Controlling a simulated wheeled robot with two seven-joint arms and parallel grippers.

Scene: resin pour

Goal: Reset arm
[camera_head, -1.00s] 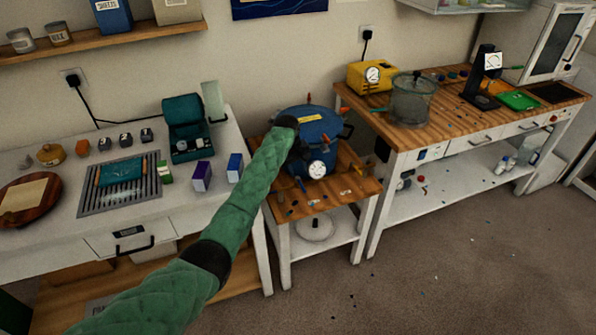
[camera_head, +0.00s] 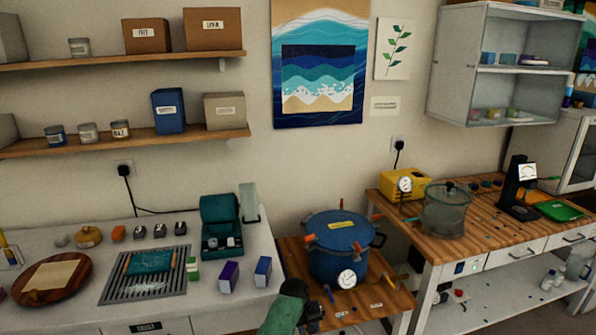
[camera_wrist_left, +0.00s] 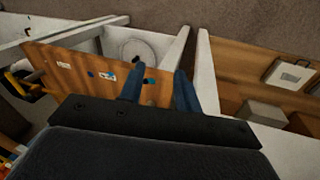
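My left gripper (camera_head: 318,312) is at the bottom of the head view, at the end of my green-sleeved arm. It is below and left of the blue pressure pot (camera_head: 326,268), over the front left of the small wooden-topped stand (camera_head: 385,303). In the left wrist view, the two dark fingers of my left gripper (camera_wrist_left: 160,88) stand apart with nothing between them. The stand's wooden top (camera_wrist_left: 72,62) lies beyond them. My right arm and gripper are not in view.
A white bench (camera_head: 70,310) at left holds a teal case (camera_head: 222,210), purple box (camera_head: 228,277) and blue box (camera_head: 263,271). At right, a wooden-topped bench (camera_head: 460,246) holds a clear chamber (camera_head: 446,212) and yellow pump (camera_head: 388,188). Floor shows at lower right.

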